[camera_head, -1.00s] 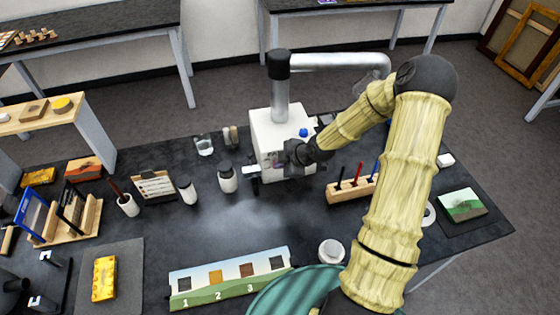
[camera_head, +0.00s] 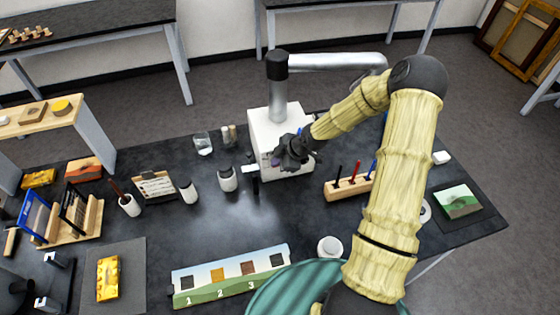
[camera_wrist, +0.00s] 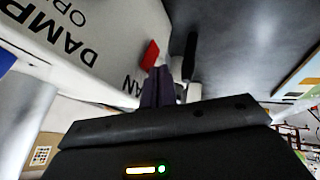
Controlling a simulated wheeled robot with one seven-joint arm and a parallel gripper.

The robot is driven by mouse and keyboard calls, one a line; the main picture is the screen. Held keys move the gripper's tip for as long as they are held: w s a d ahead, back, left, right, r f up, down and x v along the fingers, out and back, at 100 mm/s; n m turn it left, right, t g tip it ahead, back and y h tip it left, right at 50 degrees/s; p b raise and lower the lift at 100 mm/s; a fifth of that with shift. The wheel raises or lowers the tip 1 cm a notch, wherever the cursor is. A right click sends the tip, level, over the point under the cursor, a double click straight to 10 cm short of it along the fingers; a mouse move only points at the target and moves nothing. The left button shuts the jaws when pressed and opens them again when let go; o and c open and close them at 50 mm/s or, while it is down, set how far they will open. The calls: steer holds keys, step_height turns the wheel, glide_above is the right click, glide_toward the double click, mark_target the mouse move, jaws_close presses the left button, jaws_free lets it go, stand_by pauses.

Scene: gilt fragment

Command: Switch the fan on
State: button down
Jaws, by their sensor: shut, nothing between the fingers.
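The fan unit is a white box (camera_head: 262,122) with a metal pipe on top, standing at the back middle of the dark table. In the wrist view its white face (camera_wrist: 115,35) carries black lettering, partly cut off, reading "DAMP", "OP" and "AN". A red switch (camera_wrist: 150,54) sticks out beside the "AN" lettering. My gripper (camera_head: 275,161) is at the front face of the box, shut and empty. In the wrist view its dark purplish fingers (camera_wrist: 160,76) end just below the red switch; I cannot tell whether they touch it. In the head view the gripper hides the switch.
A dark lever-like piece (camera_wrist: 190,58) stands close right of the fingers in the wrist view. White jars (camera_head: 228,179) stand left of the box. A wooden holder with coloured sticks (camera_head: 347,187) stands to the right. The table's middle front is clear up to a numbered strip (camera_head: 230,277).

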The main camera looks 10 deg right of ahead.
steer(key=shift+r+p, duration=0.6)
steer(key=shift+r, duration=0.25)
steer(key=shift+s, duration=0.15)
steer(key=s+v, duration=0.1)
steer(key=v, duration=1.1)
steer(key=shift+s+f, duration=0.35)
steer(key=shift+a, duration=0.2)
